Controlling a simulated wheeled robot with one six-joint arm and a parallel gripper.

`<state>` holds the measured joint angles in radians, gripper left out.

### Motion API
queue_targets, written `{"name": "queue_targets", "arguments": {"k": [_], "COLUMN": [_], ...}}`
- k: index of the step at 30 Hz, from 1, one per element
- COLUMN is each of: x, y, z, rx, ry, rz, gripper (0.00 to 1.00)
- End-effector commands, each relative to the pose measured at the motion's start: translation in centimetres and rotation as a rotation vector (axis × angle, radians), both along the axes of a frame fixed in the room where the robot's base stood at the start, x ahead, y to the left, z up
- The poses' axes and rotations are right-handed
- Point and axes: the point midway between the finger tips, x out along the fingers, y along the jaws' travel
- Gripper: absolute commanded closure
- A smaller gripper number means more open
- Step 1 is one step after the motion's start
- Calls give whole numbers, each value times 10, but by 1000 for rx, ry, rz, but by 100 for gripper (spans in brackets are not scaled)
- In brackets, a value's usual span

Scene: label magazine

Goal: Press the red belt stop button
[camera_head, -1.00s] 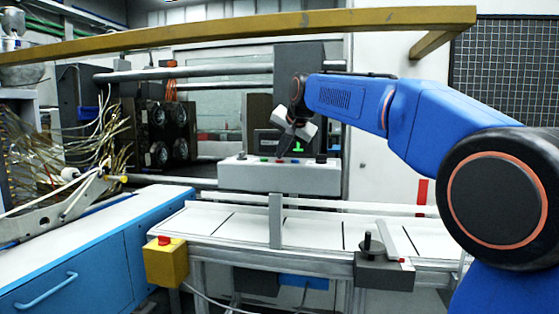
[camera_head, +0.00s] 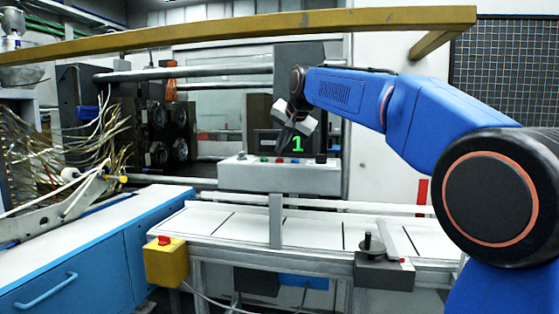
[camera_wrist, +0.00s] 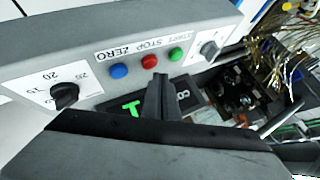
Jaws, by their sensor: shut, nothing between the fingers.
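A grey control box (camera_head: 300,181) stands above the conveyor and carries a row of buttons. Its red button (camera_head: 279,160), labelled STOP in the wrist view (camera_wrist: 149,61), sits between a green button (camera_wrist: 176,54) and a blue button (camera_wrist: 118,71). My gripper (camera_head: 283,150) is shut and empty, tips down, just above the red button in the head view. In the wrist view its fingertips (camera_wrist: 162,79) are close to the red button, with a visible offset in the picture. I cannot tell the exact gap. Another red button (camera_head: 164,240) tops a yellow box (camera_head: 166,265).
Knobs flank the buttons, one black (camera_wrist: 64,95) and one grey (camera_wrist: 208,48). A display (camera_head: 298,143) with a green 1 stands behind the box. A yellow beam (camera_head: 240,30) crosses above. The white belt (camera_head: 315,231) below looks clear.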

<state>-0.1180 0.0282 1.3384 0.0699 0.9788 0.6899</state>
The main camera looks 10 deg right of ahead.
Motion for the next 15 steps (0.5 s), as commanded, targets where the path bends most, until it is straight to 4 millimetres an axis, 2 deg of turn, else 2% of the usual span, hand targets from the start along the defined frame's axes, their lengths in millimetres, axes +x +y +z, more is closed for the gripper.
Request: {"name": "queue_targets", "arguments": {"k": [6, 15], "x": [0, 0], "y": [0, 0], "z": [3, 27], "rx": [0, 1], "ry": [-1, -3], "rz": [0, 0], "gripper": [100, 100]}}
